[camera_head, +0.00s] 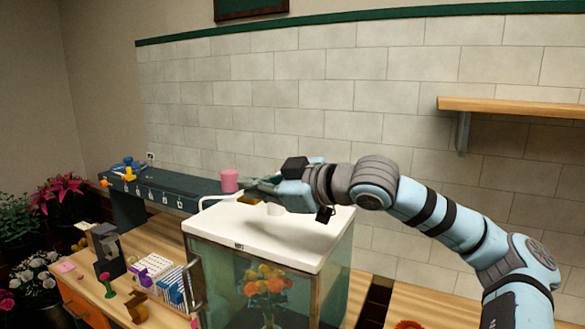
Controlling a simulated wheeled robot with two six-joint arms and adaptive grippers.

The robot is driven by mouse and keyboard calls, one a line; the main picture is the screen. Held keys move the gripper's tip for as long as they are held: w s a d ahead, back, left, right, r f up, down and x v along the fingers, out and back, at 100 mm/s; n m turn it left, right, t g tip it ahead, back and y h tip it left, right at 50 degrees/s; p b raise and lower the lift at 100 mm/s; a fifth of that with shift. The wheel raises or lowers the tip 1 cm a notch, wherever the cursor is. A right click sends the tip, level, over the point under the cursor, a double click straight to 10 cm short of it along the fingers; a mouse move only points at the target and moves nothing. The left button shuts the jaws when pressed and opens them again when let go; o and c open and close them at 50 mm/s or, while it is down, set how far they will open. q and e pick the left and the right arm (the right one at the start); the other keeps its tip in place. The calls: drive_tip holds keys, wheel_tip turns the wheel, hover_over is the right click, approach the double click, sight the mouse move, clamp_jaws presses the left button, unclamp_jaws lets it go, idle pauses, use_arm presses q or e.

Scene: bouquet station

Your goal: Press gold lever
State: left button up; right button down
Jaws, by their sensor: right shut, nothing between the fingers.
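A gold piece (249,199), which looks like the gold lever, sits at the back of the white top (290,249) of a glass cabinet. My right gripper (249,183) is shut and empty just above it and partly covers it. I cannot tell whether the fingers touch the gold piece. My right arm reaches in from the right over the white top. My left gripper is not in view.
A pink cup (229,180) stands on the dark shelf (165,192) left of my right gripper, near a white curved pipe (213,198). Orange flowers (268,282) show inside the glass cabinet. A wooden table (88,290) at left holds small items. A wall shelf (510,107) juts out at right.

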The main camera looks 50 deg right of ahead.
drive_tip(key=s+b, duration=0.2)
drive_tip(key=b, duration=0.1)
drive_tip(key=s+d+f+b, duration=0.1)
drive_tip(key=shift+s+b, duration=0.4)
use_arm(q)
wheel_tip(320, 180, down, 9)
drive_tip(key=b, duration=0.2)
use_arm(e)
drive_tip(key=v, duration=0.3)
drive_tip(key=r+v, duration=0.1)
drive_tip(key=v, duration=0.2)
drive_tip(key=shift+w, duration=0.15)
